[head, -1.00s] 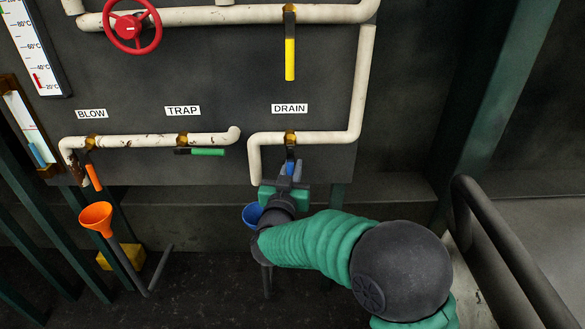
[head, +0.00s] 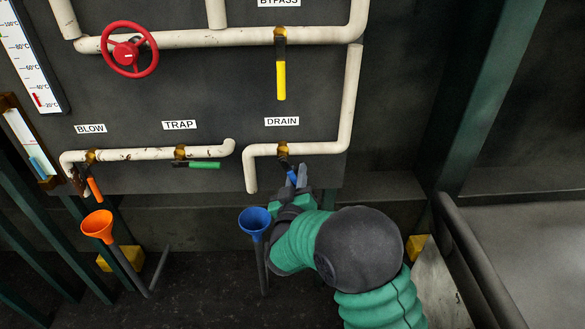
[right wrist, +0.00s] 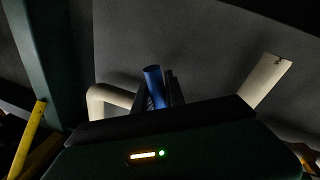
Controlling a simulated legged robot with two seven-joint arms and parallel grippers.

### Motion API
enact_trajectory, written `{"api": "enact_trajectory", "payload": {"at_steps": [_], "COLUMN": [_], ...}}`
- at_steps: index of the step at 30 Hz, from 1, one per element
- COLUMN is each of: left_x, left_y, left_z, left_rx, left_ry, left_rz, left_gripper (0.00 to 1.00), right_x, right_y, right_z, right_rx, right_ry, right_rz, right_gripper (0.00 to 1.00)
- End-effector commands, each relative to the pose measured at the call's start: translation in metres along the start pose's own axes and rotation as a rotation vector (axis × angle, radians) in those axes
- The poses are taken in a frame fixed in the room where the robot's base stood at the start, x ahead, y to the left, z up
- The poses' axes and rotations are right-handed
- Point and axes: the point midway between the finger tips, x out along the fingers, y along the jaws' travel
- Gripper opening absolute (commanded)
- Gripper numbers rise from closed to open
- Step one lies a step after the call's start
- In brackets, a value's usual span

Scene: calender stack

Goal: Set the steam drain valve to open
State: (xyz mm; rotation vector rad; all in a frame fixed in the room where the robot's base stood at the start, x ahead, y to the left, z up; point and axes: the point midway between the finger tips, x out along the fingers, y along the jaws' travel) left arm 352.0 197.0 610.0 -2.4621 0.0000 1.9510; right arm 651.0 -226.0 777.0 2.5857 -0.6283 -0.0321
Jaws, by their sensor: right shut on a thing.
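The drain valve sits on the pale pipe under the DRAIN label, with a brass body (head: 283,149) and a blue-tipped lever (head: 291,177). The lever points down and slightly right, at a slant to the level pipe. My right gripper (head: 299,178) is shut on the blue lever end, partly hiding it. In the right wrist view the blue lever (right wrist: 153,84) stands between the dark fingers of my gripper (right wrist: 160,92). My left gripper is not in view.
The TRAP valve's green lever (head: 203,165) lies level; the BLOW valve's orange lever (head: 95,189) hangs down. A yellow lever (head: 281,80) hangs above the drain. A blue funnel (head: 254,220) stands close left of my right arm. A dark railing (head: 480,265) is at right.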

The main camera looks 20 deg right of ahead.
Motion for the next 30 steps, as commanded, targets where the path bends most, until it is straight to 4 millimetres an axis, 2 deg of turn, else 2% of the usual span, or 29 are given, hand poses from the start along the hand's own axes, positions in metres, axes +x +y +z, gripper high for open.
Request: {"api": "enact_trajectory", "payload": {"at_steps": [1, 7, 24, 25, 30], "left_x": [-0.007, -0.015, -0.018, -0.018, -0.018], "left_y": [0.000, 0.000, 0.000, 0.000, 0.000], "left_z": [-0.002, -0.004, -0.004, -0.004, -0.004], "left_rx": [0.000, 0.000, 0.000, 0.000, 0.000], "left_ry": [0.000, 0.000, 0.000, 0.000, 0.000], "left_rz": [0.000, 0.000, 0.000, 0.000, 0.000], "left_gripper": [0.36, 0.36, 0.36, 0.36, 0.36], "right_x": [0.000, 0.001, 0.002, 0.002, 0.002], "right_y": [0.002, 0.007, 0.009, 0.009, 0.010], "right_z": [-0.002, -0.001, 0.000, 0.000, -0.001], "right_rx": [-0.028, -0.113, -0.154, -0.154, -0.153], "right_ry": [0.002, 0.020, 0.029, 0.029, 0.029], "right_rz": [-0.005, -0.004, -0.003, -0.003, -0.002], "right_gripper": [0.00, 0.00, 0.00, 0.16, 0.37]}}
